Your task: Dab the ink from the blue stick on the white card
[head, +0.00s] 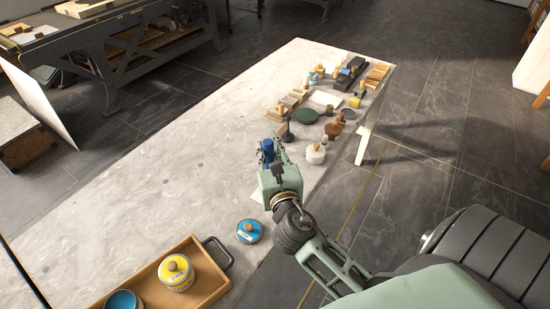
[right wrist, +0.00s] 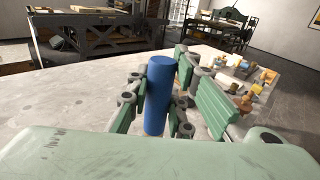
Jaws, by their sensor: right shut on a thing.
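My right gripper (head: 268,157) is shut on the blue stick (head: 267,146) above the pale stone table (head: 170,150). In the right wrist view the stick (right wrist: 158,95) stands nearly upright between the green fingers of the gripper (right wrist: 165,112). Its lower end is partly hidden, and I cannot tell whether it carries ink. A flat white piece (head: 325,98), perhaps the card, lies among the items at the far right end. A pale flat edge (head: 257,197) shows beside my gripper, mostly hidden. My left gripper is not in view.
A wooden tray (head: 205,301) with a yellow tin (head: 176,273) stands at the near edge. A blue round tin (head: 249,231) lies near it. A white pot (head: 316,154), green disc (head: 305,116) and brown knobbed tool (head: 334,128) stand beyond my gripper. The table's left middle is clear.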

